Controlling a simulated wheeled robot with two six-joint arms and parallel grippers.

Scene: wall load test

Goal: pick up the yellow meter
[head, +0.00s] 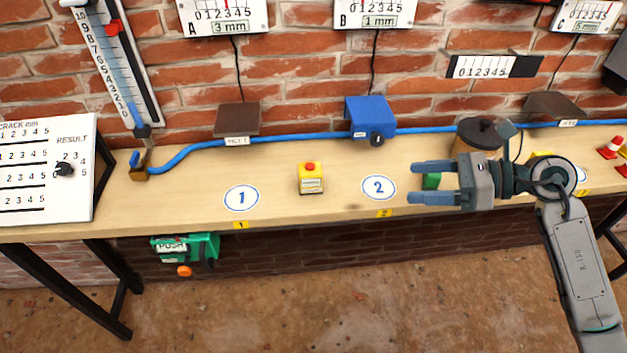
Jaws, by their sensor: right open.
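A small yellow meter (311,184) with a red button on top and a pale label on its front stands upright on the wooden bench (285,211), between the round marks 1 and 2. My right gripper (416,182) is open and empty, its blue fingers pointing left toward the meter. It is to the right of the meter and apart from it, over the bench just right of mark 2 (379,188). A green object (432,181) is partly hidden behind its fingers. My left gripper is not in view.
A blue hose (300,138) runs along the back of the bench. A blue block (370,112) and a brown bracket (237,118) sit by the brick wall. A result board (45,170) stands left. A green push box (185,248) hangs below the front edge. Bench around the meter is clear.

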